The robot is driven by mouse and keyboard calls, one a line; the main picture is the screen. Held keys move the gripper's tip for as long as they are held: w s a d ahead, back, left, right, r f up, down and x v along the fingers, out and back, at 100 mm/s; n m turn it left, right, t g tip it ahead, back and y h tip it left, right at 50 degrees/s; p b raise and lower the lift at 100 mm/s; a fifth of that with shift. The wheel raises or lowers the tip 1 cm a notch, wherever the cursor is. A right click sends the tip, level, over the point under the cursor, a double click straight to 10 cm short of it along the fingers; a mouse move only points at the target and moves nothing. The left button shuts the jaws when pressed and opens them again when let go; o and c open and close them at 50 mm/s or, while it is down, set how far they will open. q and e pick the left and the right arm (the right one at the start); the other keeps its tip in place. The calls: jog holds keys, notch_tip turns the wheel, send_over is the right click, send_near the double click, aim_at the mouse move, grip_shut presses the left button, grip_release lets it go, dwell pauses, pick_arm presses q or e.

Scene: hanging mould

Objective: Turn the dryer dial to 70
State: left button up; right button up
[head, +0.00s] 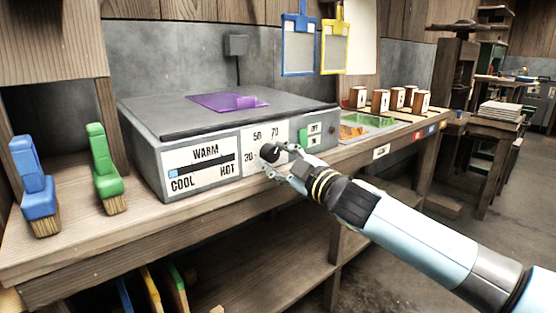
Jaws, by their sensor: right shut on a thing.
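The dryer (229,128) is a grey box on the wooden bench, its front facing me. Its black dial (270,152) sits on a white plate marked 30, 50 and 70. A light mark on the dial is small, and its exact setting is hard to read. My right gripper (276,160) is shut on the dial, with its fingers at the dial's lower right. The gripper hides part of the plate's right side. A WARM, COOL and HOT gauge (203,166) is left of the dial, with a small blue patch at the COOL end. My left gripper is not in view.
A green switch (304,138) is right of the dial. A blue brush (33,180) and a green brush (102,165) stand on the bench at left. A purple sheet (222,101) lies on the dryer. Framed screens (299,55) hang behind.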

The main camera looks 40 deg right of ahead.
jog(key=shift+n, duration=0.4)
jog(key=o, duration=1)
jog(key=shift+o, duration=0.7)
jog(key=shift+s, duration=0.1)
